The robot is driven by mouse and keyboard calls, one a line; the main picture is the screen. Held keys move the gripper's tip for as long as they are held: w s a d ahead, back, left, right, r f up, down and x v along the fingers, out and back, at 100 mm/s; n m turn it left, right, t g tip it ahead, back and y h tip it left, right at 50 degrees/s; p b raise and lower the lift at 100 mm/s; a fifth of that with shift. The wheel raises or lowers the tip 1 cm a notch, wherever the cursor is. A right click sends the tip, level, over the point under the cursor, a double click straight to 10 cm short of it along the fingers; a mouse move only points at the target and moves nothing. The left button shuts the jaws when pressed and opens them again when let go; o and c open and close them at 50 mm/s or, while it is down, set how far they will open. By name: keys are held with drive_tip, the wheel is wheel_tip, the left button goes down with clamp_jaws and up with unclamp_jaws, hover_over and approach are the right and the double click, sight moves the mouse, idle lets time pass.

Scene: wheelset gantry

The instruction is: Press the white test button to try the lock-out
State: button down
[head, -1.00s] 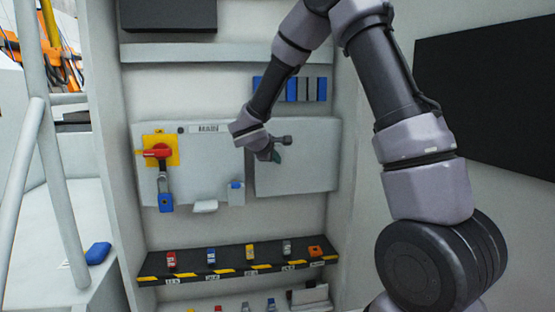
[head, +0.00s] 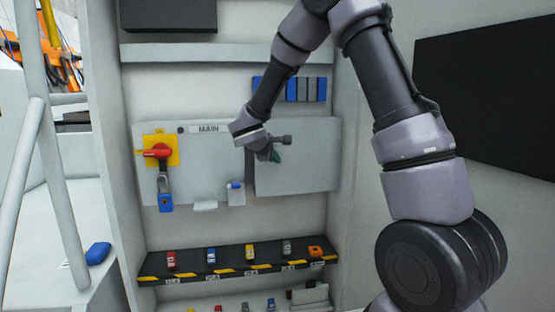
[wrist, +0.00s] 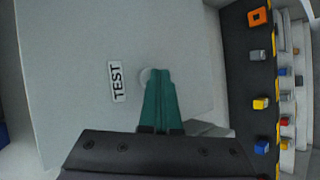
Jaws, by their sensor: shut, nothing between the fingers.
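The white test button (wrist: 145,75) shows in the wrist view as a pale round edge on a grey panel (wrist: 75,45), beside the "TEST" label (wrist: 117,82). My gripper's green fingers (wrist: 157,74) are shut and empty. Their tips overlap the button and hide most of it; I cannot tell whether they touch it. In the head view my gripper (head: 276,156) is in front of the right-hand grey panel (head: 310,165), and the button is hidden there. The red switch handle (head: 157,151) sits on a yellow plate left of it, with a blue padlock (head: 165,202) hanging below.
A black shelf with a yellow-striped edge (head: 220,273) holds several coloured padlocks below the panels. Blue and grey blocks (head: 305,90) are mounted above the right panel. A white rail (head: 60,200) stands at left.

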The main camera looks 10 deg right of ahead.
drive_tip(key=shift+s, duration=0.7)
drive_tip(key=s, duration=0.5)
drive_tip(key=shift+d, duration=0.1)
idle(0.5)
